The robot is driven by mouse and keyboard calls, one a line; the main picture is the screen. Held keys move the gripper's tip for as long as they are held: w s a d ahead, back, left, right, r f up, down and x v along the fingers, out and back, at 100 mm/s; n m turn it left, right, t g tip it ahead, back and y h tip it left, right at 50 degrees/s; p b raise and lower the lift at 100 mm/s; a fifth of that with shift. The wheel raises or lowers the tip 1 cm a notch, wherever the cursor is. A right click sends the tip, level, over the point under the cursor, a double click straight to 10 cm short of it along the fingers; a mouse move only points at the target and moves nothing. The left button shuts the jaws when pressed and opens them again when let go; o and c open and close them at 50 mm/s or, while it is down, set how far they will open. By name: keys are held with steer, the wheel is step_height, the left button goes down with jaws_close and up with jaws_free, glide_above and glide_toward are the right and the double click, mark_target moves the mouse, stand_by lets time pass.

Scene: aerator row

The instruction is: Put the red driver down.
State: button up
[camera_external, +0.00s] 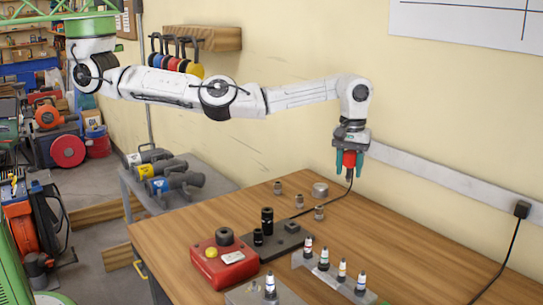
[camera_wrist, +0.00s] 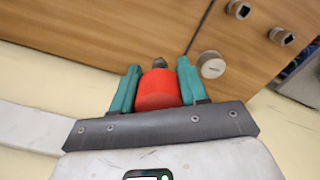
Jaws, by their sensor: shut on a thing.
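The red driver (camera_external: 350,160) is a short red cylinder with a dark tip pointing down. My gripper (camera_external: 349,168) is shut on it and holds it above the back of the wooden table, near the wall. In the wrist view the red driver (camera_wrist: 159,90) sits between the two green fingers of my gripper (camera_wrist: 158,85), its dark tip towards the table. A dark cable runs across the table below it. The gap between the driver and the table top is hard to judge.
On the wooden table (camera_external: 420,240) stand small metal fittings (camera_external: 319,213), a round metal puck (camera_external: 320,190), a dark block with black sockets (camera_external: 267,220), a red box (camera_external: 225,260) and several small bottles (camera_external: 341,270). A wall rail (camera_external: 440,185) runs behind.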

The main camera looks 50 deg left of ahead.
steer(key=m, duration=0.2)
steer(key=a+f+m, duration=0.1)
steer(key=m, duration=0.1)
steer(key=shift+w, duration=0.35)
step_height(320, 180, down, 7)
steer(key=b, duration=0.6)
steer(key=shift+r, duration=0.2)
steer(key=shift+f+b, duration=0.45)
steer(key=shift+f, duration=0.15)
steer(key=o, duration=1.2)
step_height(320, 180, up, 11)
steer(key=shift+f, duration=0.1)
